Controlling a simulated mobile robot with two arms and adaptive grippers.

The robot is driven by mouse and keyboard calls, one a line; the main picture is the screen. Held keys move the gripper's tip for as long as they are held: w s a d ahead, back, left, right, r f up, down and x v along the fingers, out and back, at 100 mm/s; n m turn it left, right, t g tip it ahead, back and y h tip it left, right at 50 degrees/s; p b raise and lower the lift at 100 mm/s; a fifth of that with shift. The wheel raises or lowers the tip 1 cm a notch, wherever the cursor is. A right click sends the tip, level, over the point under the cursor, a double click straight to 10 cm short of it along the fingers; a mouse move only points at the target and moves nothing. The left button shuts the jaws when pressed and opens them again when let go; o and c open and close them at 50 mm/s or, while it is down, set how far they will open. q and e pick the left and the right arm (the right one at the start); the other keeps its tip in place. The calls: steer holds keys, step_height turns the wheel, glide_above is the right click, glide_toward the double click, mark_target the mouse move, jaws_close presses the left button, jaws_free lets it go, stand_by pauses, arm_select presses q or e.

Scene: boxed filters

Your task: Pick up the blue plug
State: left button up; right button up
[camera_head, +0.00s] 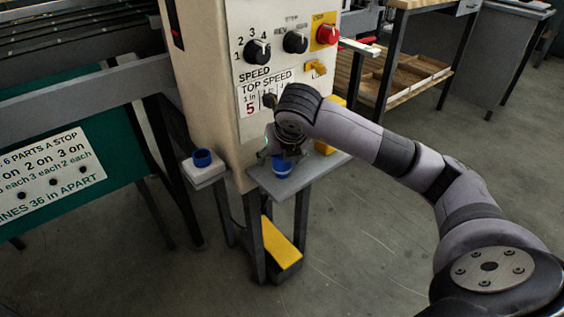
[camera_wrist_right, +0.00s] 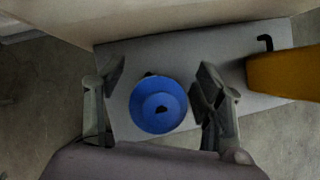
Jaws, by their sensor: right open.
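A blue plug (camera_head: 282,168) stands on the small grey shelf (camera_head: 312,171) in front of the machine. My right gripper (camera_head: 284,150) is just above it and points down. In the right wrist view the round blue plug (camera_wrist_right: 158,105) shows from above between my two spread fingers. The gripper is open, and a gap shows on either side of the plug. In the head view the gripper hides the plug's top. A blue ring-shaped piece (camera_head: 202,157) sits on a white block to the left. My left gripper is not in view.
The machine panel (camera_head: 262,75) with knobs and a red button stands right behind the shelf. A yellow object (camera_wrist_right: 285,72) lies on the shelf to the right of the plug. A yellow pedal (camera_head: 282,245) is on the floor below. Open floor lies to the front.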

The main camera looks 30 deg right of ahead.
steer(key=shift+w+f, duration=0.1)
steer(key=shift+c, duration=0.6)
steer(key=c, duration=1.3)
steer(key=shift+d, duration=0.1)
